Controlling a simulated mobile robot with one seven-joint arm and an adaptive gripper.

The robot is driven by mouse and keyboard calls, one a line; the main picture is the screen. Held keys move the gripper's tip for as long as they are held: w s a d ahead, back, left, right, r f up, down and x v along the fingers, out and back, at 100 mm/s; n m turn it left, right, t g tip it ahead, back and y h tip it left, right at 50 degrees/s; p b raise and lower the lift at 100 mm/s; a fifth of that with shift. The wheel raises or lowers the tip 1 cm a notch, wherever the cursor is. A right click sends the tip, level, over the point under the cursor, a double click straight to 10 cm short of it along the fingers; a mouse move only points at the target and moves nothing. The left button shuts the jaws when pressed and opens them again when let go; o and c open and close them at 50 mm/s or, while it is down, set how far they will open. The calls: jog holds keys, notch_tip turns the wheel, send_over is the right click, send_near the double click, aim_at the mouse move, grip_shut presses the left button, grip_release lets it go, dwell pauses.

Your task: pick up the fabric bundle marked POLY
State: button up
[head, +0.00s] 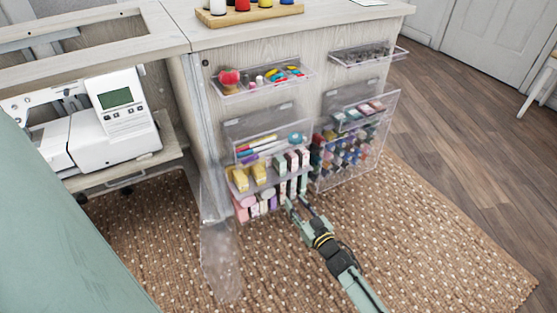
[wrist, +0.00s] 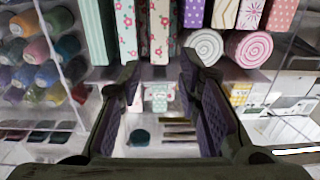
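Several folded fabric bundles (head: 263,204) stand in the lower clear shelf of the cabinet. My gripper (head: 298,202) is in front of the right part of this shelf. It is open, with its fingers (wrist: 160,68) apart and nothing between the pads. The floral bundles lie just beyond the fingertips.
Thread spools (head: 340,150) fill a clear bin to the right. Clear trays (head: 262,80) with small sewing items hang above. A clear panel (head: 220,255) stands out at the cabinet's left. A sewing machine (head: 112,120) is further left. The woven rug (head: 430,235) is clear at right.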

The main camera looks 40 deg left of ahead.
aim_at(284, 186)
jog(key=shift+b+x, duration=0.75)
jog(key=shift+x, duration=3.15)
jog(key=shift+r, duration=0.1)
grip_shut()
